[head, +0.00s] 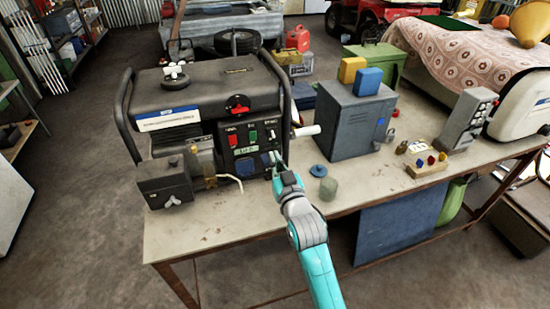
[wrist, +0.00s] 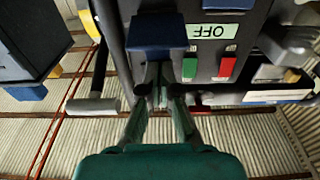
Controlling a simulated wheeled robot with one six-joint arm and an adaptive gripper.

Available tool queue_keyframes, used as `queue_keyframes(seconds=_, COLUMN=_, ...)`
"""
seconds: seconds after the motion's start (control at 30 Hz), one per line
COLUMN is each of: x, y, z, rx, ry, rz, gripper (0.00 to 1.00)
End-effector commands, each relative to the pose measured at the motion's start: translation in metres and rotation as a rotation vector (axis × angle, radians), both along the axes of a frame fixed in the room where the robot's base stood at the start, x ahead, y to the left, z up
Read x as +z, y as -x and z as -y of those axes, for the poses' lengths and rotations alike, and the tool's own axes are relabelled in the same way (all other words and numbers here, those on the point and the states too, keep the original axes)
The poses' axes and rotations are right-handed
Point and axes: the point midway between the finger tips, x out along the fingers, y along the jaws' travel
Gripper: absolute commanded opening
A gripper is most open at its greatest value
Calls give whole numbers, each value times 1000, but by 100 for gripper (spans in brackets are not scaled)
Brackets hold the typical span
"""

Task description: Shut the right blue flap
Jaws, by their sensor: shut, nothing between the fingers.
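The right blue flap (head: 267,159) is on the lower right of the generator's front panel. In the wrist view, which shows the panel upside down, a blue flap (wrist: 158,36) sits just beyond my fingertips and juts out from the panel. My gripper (head: 279,162) is shut and empty, close to the right flap. In the wrist view my gripper (wrist: 159,72) has its fingertips at the flap's edge; I cannot tell whether they touch it. The left blue flap (head: 244,167) is beside it in the head view.
The generator (head: 205,85) has red, green and white switches above the flaps. A grey cabinet (head: 356,122) stands to the right on the workbench (head: 215,235). The bench's front left is clear.

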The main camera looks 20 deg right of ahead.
Motion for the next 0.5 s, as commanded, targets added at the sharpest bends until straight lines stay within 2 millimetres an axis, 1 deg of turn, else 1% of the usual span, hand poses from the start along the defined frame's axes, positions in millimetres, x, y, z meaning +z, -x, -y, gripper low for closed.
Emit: queue_keyframes(seconds=0.5, x=-30, y=9, z=0, rx=0, ry=0, rz=-1, gripper=0)
